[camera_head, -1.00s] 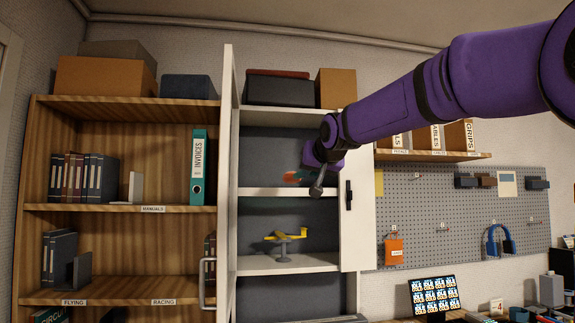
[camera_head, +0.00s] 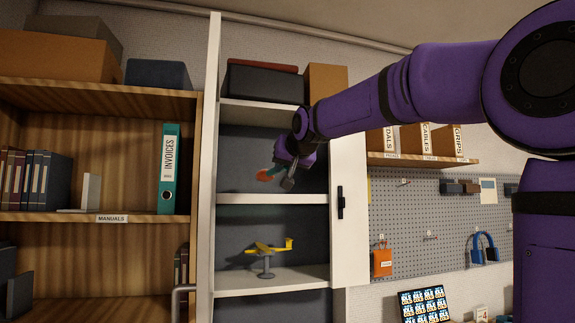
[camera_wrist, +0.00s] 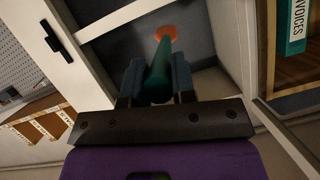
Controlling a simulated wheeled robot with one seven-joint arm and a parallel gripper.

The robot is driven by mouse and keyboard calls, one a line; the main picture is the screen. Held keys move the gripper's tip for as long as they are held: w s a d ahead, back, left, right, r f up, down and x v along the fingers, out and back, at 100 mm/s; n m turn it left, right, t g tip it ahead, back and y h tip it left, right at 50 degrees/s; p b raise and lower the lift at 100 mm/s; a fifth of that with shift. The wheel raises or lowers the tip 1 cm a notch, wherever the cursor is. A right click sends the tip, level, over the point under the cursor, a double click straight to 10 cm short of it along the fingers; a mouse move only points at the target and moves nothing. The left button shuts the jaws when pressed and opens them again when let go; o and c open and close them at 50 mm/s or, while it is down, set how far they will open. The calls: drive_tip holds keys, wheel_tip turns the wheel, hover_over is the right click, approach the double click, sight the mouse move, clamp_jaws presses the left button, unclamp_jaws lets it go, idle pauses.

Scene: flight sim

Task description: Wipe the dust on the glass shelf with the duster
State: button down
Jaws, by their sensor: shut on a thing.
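The duster (camera_wrist: 158,72) has a teal handle and an orange head, and the wrist view shows its handle between my two fingers. In the head view the duster's orange-red head (camera_head: 266,175) shows inside the upper compartment of the white cabinet. My gripper (camera_wrist: 156,82) is shut on the duster handle; it also shows in the head view (camera_head: 284,172), in front of that compartment. The white shelf (camera_head: 272,198) lies below the duster, which appears apart from it. I cannot make out dust on any shelf, nor tell which shelf is glass.
A yellow model plane (camera_head: 267,250) on a stand sits on the shelf below. The open cabinet door (camera_head: 214,170) stands left of my gripper; another panel with a black handle (camera_head: 341,203) stands right. A wooden bookcase (camera_head: 108,217) adjoins at left, a pegboard (camera_head: 420,215) at right.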

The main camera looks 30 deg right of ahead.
drive_tip(key=d+r+x, duration=0.1)
drive_tip(key=r+x, duration=0.1)
drive_tip(key=x, duration=1.2)
drive_tip(key=shift+w+d, duration=0.3)
drive_tip(key=shift+w, duration=0.3)
drive_tip(key=shift+f, duration=0.65)
drive_tip(key=s+d, duration=0.2)
drive_tip(key=d, duration=0.4)
drive_tip(key=shift+d, duration=0.35)
idle(4.2)
